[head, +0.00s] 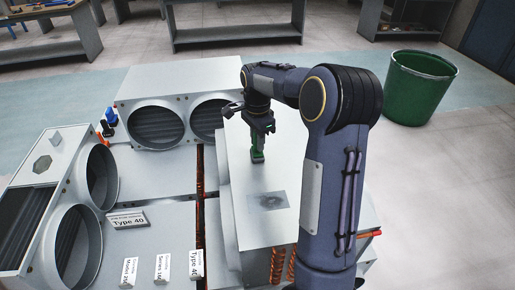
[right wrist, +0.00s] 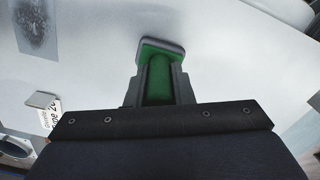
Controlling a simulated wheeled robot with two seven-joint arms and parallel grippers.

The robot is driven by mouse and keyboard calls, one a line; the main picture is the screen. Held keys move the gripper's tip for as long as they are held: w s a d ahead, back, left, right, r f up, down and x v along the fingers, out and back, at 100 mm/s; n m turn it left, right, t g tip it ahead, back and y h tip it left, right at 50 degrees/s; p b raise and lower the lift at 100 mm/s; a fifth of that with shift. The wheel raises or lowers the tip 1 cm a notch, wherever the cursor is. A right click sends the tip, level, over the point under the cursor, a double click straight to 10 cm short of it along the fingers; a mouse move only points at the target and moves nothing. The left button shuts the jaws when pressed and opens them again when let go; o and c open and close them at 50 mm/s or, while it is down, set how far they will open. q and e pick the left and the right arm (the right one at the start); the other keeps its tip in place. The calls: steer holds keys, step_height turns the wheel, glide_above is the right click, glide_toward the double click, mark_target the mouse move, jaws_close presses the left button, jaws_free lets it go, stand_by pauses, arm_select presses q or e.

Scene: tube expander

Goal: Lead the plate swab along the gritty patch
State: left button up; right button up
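The plate swab (head: 257,156) has a green handle and a grey-edged pad at its lower end. My right gripper (head: 257,137) is shut on its handle and holds it upright, pad down, over the pale top plate. The swab also shows between the fingers in the right wrist view (right wrist: 160,75). I cannot tell whether the pad touches the plate. The gritty patch (head: 268,201) is a dark grey smudge on the same plate, nearer to me than the swab and apart from it. In the right wrist view the patch (right wrist: 37,27) is at the upper left. My left gripper is out of view.
Grey housings with large round openings (head: 155,122) stand left of the plate. A green bin (head: 419,88) stands on the floor at right. The plate between swab and patch is clear.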

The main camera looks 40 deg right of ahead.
jaws_close()
step_height(320, 180, up, 5)
steer(key=p, duration=0.4)
steer(key=shift+r+p, duration=0.95)
steer(key=shift+r, duration=0.15)
steer(key=shift+a+f, duration=0.15)
